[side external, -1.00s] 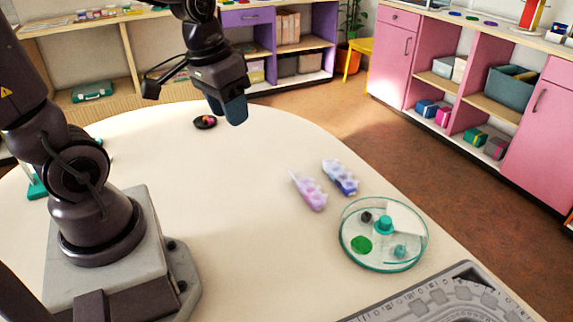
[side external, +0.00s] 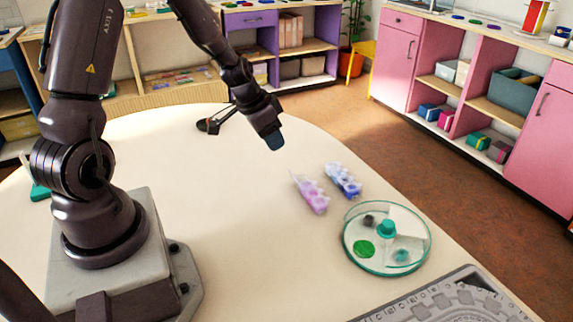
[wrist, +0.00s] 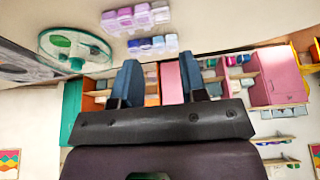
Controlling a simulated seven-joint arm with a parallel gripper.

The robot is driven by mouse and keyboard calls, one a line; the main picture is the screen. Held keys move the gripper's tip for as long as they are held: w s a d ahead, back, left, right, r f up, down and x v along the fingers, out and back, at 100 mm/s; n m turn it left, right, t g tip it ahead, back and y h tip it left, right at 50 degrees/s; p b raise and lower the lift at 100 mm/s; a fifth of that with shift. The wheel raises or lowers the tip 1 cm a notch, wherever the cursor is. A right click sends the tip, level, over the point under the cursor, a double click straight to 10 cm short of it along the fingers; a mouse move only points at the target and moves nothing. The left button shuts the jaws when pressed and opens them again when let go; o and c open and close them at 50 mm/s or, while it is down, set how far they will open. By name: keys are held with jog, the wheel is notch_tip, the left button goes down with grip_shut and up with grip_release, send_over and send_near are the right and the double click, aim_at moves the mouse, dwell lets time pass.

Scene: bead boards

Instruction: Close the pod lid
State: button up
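Two strips of small pods lie side by side on the cream table. One is pink-purple (side external: 312,194) and the other is blue and clear (side external: 343,180). The pink strip has a pointed flap standing up at its far left end, possibly a raised lid; the blur hides detail. In the wrist view the purple strip (wrist: 135,18) and the blue strip (wrist: 153,45) show above the fingers. My gripper (side external: 273,139) is in the air left of and beyond the strips, touching nothing. Its blue fingers (wrist: 160,65) are apart with nothing between them.
A round clear dish (side external: 386,238) with green rim and small items stands right of the strips. A grey patterned tray (side external: 440,300) lies at the front right edge. The table's middle is clear.

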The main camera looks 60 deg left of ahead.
aim_at(292, 175)
jog(key=x, duration=1)
grip_shut()
